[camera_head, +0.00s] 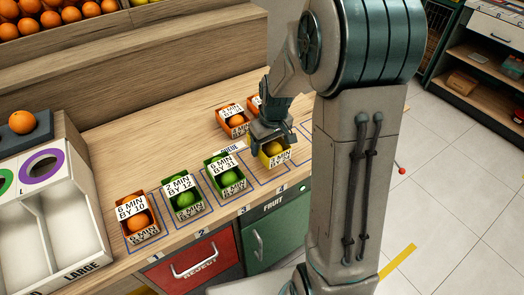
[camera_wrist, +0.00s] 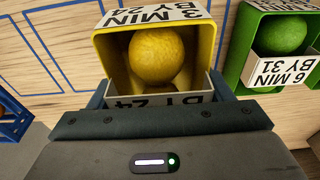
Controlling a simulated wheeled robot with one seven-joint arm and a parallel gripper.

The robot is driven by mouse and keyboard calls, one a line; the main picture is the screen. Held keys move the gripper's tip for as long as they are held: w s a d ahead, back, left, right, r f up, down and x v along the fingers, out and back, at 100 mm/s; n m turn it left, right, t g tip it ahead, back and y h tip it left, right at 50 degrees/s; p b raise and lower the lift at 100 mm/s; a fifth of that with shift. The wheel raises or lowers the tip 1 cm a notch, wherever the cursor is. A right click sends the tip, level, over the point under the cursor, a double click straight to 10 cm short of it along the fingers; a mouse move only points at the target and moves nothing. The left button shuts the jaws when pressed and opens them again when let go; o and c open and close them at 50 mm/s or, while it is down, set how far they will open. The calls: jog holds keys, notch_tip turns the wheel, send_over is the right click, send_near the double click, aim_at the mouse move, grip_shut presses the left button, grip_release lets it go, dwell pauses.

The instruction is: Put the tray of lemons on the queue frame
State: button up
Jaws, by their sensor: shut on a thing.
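A yellow tray (camera_head: 262,158) with a lemon (camera_head: 274,148) in it is in my gripper (camera_head: 270,133), over the counter. In the wrist view the yellow tray (camera_wrist: 103,58) shows the lemon (camera_wrist: 157,57) inside and a card reading "3 MIN BY 24". My gripper (camera_wrist: 160,98) is shut on the tray's near side. The queue frame, blue outlines (camera_head: 251,192) on the counter, has numbers 1 to 4 along the front edge. The yellow tray is above or near outline 4; I cannot tell whether it touches the counter.
An orange tray (camera_head: 139,232) stands in outline 1, and green trays (camera_head: 183,207) and (camera_head: 228,187) stand in 2 and 3, close left of the yellow one. Two orange trays (camera_head: 233,130) (camera_head: 253,112) stand behind. A white bin (camera_head: 50,225) is at left.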

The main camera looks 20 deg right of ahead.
jog(key=shift+w+a+f, duration=0.5)
jog(key=shift+a, duration=0.25)
jog(key=shift+f+p, duration=0.35)
jog(key=shift+f, duration=1.7)
jog(key=shift+f, duration=0.15)
jog(key=o, duration=1.1)
jog(key=shift+c, duration=0.2)
